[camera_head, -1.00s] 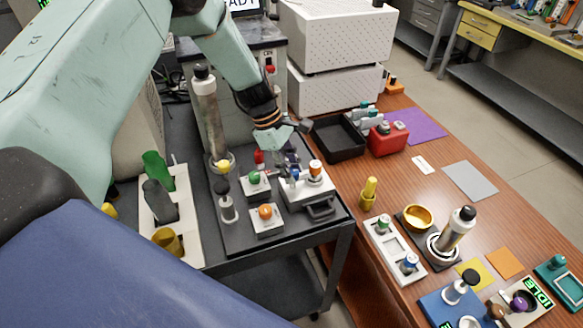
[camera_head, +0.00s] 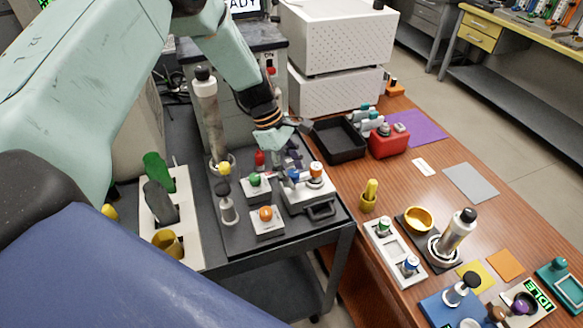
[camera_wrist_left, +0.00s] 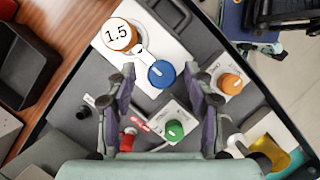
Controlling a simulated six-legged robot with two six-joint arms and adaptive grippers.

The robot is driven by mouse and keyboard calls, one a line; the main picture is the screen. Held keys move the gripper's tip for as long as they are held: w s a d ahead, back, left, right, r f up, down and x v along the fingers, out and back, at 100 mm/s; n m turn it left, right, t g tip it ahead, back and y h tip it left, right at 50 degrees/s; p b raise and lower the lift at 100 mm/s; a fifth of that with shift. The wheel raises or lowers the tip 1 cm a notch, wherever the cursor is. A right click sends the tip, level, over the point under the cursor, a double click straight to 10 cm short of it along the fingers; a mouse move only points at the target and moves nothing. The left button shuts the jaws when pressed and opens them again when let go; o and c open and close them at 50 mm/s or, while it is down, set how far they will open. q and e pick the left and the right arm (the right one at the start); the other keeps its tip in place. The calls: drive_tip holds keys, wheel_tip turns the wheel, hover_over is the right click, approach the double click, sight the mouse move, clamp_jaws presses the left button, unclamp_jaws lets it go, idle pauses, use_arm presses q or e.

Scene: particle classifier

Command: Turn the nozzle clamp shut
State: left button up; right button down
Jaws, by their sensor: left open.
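My left gripper (camera_head: 291,158) is open above the grey cart top (camera_head: 325,222), fingers pointing down. In the left wrist view its spread fingertips (camera_wrist_left: 160,72) stand either side of a blue knob (camera_wrist_left: 161,74) with a white mark, on a white unit (camera_wrist_left: 185,53). I cannot tell whether the fingers touch it. The blue knob shows in the head view (camera_head: 293,175). Beside it on the unit is an orange-rimmed "1.5" dial (camera_wrist_left: 117,35). No label shows which part is the nozzle clamp. My right gripper is not in view.
Near the gripper are a green knob (camera_wrist_left: 175,130), a red knob (camera_wrist_left: 128,140) and an orange knob (camera_wrist_left: 231,83). A tall metal cylinder (camera_head: 208,115) stands to the left. A black tray (camera_head: 338,140) and red box (camera_head: 388,142) are on the wooden table.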

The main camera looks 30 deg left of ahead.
use_arm(q)
drive_tip(key=v, duration=1.2)
drive_tip(key=shift+s+f, duration=0.1)
drive_tip(key=shift+s, duration=0.05)
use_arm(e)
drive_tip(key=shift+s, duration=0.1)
